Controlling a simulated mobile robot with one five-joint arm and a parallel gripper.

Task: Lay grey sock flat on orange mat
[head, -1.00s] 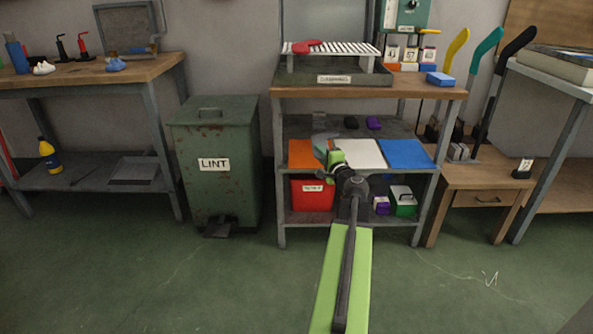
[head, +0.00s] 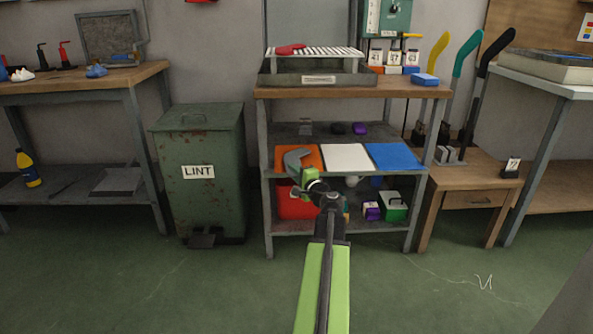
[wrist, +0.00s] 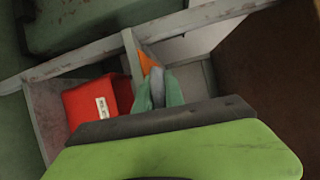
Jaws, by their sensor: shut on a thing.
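The grey sock (head: 294,159) hangs over the orange mat (head: 315,153) on the middle shelf of the workbench rack. My gripper (head: 306,172) is at the front edge of that mat, shut on the sock. In the wrist view the sock (wrist: 157,86) shows as a pale grey strip between my green fingers, with a piece of the orange mat (wrist: 147,62) behind it. The sock covers part of the mat. I cannot tell whether it touches the mat.
A white mat (head: 346,157) and a blue mat (head: 399,156) lie to the right on the same shelf. A red bin (head: 291,206) and a green box (head: 394,207) stand on the shelf below. The LINT bin (head: 198,190) stands left of the rack.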

